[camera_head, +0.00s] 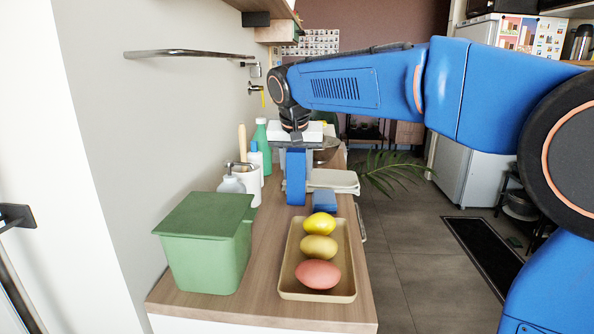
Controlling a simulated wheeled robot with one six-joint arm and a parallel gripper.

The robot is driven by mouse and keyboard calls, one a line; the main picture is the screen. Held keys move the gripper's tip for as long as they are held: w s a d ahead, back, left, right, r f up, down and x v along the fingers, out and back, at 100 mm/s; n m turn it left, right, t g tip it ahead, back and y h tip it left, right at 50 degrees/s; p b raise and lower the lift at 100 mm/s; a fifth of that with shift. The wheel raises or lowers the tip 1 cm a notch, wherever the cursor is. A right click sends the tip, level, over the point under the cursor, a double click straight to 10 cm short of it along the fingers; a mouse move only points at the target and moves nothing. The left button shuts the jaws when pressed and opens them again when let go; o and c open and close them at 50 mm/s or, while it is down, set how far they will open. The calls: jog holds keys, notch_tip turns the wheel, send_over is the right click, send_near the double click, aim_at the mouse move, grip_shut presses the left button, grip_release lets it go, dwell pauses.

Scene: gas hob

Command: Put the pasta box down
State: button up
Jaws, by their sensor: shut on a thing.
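The blue pasta box (296,178) stands upright beneath my gripper (296,148), over the wooden counter (262,262). My gripper points down and is shut on the top of the box. The lower end of the box is close to the counter surface; I cannot tell whether it touches. My blue arm reaches in from the right.
A tan tray (345,288) holds a lemon (319,224), a yellowish oval fruit (319,248) and a reddish one (318,274). A small blue block (324,201) lies right of the box. A green lidded bin (208,250) and several bottles stand left.

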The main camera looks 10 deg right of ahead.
aim_at(297, 151)
jog(key=shift+f, duration=0.35)
jog(key=o, duration=1.4)
jog(key=shift+r, duration=0.1)
jog(key=shift+r, duration=0.25)
jog(key=v, duration=1.2)
jog(key=shift+w+r, duration=0.1)
jog(key=shift+w, duration=0.05)
